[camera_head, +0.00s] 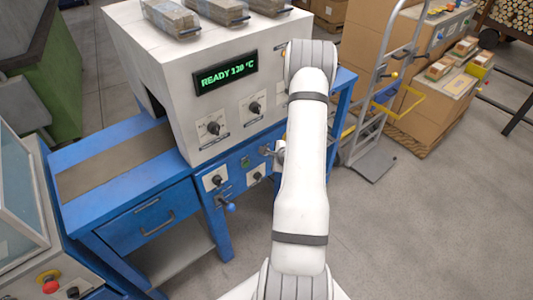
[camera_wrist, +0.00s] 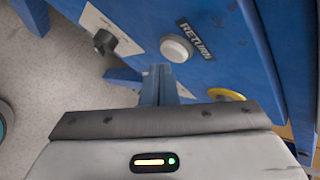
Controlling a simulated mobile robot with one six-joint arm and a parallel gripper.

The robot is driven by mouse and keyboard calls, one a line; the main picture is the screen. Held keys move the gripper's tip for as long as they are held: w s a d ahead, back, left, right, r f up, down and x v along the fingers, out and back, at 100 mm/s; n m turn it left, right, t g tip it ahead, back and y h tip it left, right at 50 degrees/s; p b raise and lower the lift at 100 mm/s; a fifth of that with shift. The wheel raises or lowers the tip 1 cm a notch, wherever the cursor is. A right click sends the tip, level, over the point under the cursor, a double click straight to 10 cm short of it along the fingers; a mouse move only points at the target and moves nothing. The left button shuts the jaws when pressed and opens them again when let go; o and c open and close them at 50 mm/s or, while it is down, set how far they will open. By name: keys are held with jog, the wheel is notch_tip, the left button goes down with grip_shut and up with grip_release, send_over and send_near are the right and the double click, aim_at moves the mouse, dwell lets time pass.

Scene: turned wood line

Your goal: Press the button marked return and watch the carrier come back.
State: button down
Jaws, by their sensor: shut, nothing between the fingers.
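The return button is a round white button (camera_wrist: 176,48) on the blue panel (camera_wrist: 225,25), next to a dark label (camera_wrist: 195,40) reading RETURN. My gripper (camera_wrist: 160,72) is shut and empty. In the wrist view its tips sit just below and left of the button, apart from it in the picture; the depth between them is hard to judge. In the head view my gripper (camera_head: 270,150) is at the blue front of the machine, partly hidden by my arm. I cannot make out the return button there. No carrier can be made out for certain.
The white machine (camera_head: 150,50) shows READY 130 °C on its display (camera_head: 226,72). Dark knobs (camera_head: 213,128) and a blue-tipped lever (camera_head: 228,207) stick out of its front. A grey knob (camera_wrist: 104,42) is left of the button.

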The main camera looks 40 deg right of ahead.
jog(key=shift+w, duration=0.25)
